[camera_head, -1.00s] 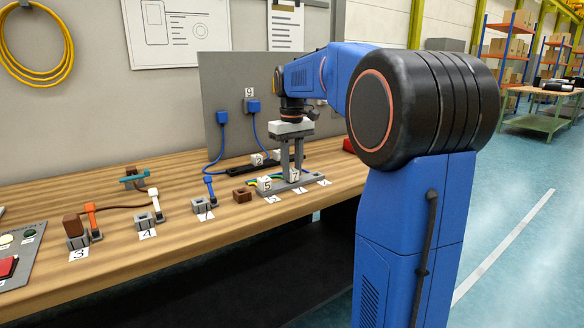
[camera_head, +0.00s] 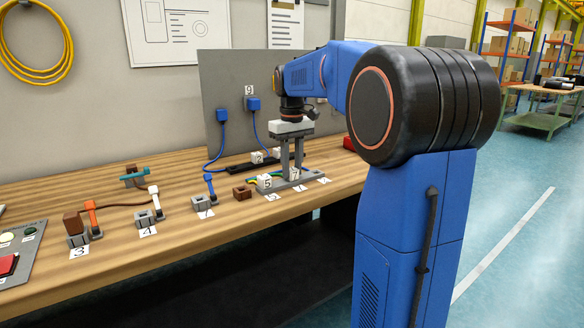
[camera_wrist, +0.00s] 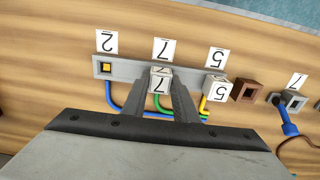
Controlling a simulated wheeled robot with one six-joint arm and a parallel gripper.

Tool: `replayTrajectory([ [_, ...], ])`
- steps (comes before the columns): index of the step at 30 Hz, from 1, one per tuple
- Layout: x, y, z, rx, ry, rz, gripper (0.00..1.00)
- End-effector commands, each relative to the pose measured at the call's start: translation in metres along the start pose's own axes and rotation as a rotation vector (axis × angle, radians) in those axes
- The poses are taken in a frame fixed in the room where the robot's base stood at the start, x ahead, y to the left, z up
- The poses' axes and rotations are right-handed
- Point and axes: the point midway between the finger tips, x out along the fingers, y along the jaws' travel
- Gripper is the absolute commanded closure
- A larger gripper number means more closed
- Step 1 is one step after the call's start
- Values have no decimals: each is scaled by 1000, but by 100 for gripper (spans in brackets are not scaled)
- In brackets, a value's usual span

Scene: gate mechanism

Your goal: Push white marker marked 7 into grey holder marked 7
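The white marker marked 7 (camera_wrist: 161,81) is between the two fingers of my gripper (camera_wrist: 166,80). It stands at the middle place of the grey holder bar (camera_wrist: 130,71), beside the card marked 7 (camera_wrist: 163,49). How deep it sits is hidden. A green wire (camera_wrist: 161,102) runs there. In the head view my gripper (camera_head: 292,165) points straight down with its fingers on either side of the white marker (camera_head: 295,172), low over the grey bar (camera_head: 283,188). The fingers look closed against the marker's sides.
A white marker marked 5 (camera_wrist: 215,87) stands close on the right in the wrist view. The place by card 2 (camera_wrist: 106,67) shows a yellow square opening. A brown block (camera_wrist: 245,89) lies farther right. A grey upright panel (camera_head: 228,100) stands behind.

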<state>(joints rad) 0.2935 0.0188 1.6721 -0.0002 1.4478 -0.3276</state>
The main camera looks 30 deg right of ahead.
Motion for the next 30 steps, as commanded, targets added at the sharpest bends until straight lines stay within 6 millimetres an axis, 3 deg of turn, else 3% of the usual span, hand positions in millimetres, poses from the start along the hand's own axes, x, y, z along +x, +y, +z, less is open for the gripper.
replayTrajectory([
  [4,2,0,0,0,-5,-2,76],
  [7,2,0,0,0,-4,-2,54],
  [8,2,0,0,0,-4,-2,52],
  [19,-3,0,0,0,-3,-1,52],
  [23,-18,0,-1,0,-1,0,52],
  [30,-64,0,-1,0,0,0,52],
])
